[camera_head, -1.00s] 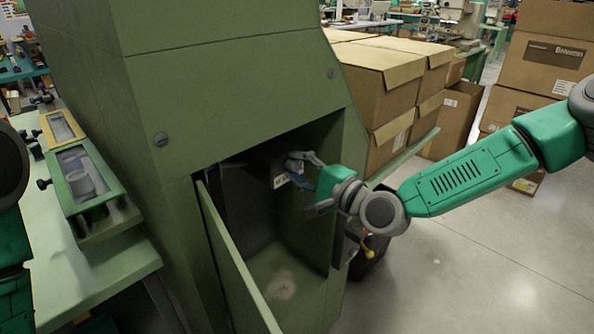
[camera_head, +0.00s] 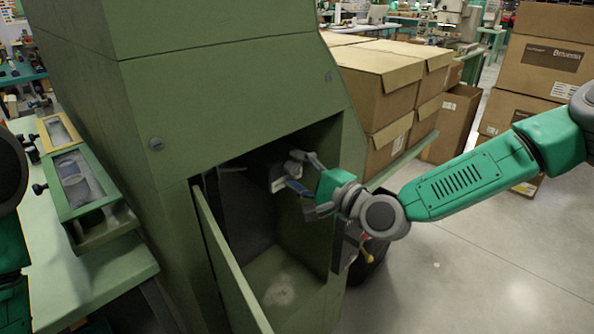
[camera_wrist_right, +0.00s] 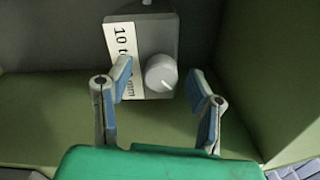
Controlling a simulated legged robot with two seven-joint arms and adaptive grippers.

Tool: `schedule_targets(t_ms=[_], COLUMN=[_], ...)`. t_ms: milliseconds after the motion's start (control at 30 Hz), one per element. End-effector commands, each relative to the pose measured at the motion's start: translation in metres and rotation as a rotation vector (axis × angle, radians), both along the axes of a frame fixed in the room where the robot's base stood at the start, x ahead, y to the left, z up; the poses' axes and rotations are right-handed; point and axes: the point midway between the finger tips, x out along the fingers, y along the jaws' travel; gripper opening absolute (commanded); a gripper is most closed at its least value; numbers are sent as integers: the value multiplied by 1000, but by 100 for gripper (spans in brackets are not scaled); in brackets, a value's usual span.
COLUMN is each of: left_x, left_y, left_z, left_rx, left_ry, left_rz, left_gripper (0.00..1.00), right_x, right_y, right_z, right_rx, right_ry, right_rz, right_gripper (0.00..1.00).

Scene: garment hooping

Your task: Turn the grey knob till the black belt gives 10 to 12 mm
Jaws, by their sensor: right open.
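The grey knob (camera_wrist_right: 161,73) sits on a grey block (camera_wrist_right: 156,30) with a white label (camera_wrist_right: 123,60) reading roughly "10 t… mm"; a pale pointer line on it points to the lower right. My right gripper (camera_wrist_right: 160,78) is open, its blue-padded fingertips on either side of the knob with gaps. In the head view my right gripper (camera_head: 297,172) reaches into the open green cabinet (camera_head: 165,110), close to the block (camera_head: 283,180). The knob is hard to make out there. I cannot make out the black belt in the dark inside. My left gripper is out of frame.
The cabinet door (camera_head: 228,262) stands open left of the opening. A pale green bench (camera_head: 85,278) with framed fixtures (camera_head: 80,185) is at left. Stacked cartons (camera_head: 375,90) stand behind right. The floor (camera_head: 470,270) at right is clear.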

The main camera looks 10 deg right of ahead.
Motion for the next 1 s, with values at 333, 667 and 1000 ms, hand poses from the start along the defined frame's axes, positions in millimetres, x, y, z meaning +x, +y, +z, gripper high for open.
schedule_targets(t_ms=[333,667,1000], left_x=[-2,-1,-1], left_y=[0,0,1], left_z=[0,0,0], left_rx=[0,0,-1], left_ry=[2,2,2], left_rz=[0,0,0], left_gripper=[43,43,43], right_x=[-45,-90,-97], right_y=[-32,-64,-67], right_z=[-1,-3,-3], right_rx=[3,1,-1], right_ry=[3,3,3], right_rz=[-3,-4,-1], right_gripper=[48,48,48])
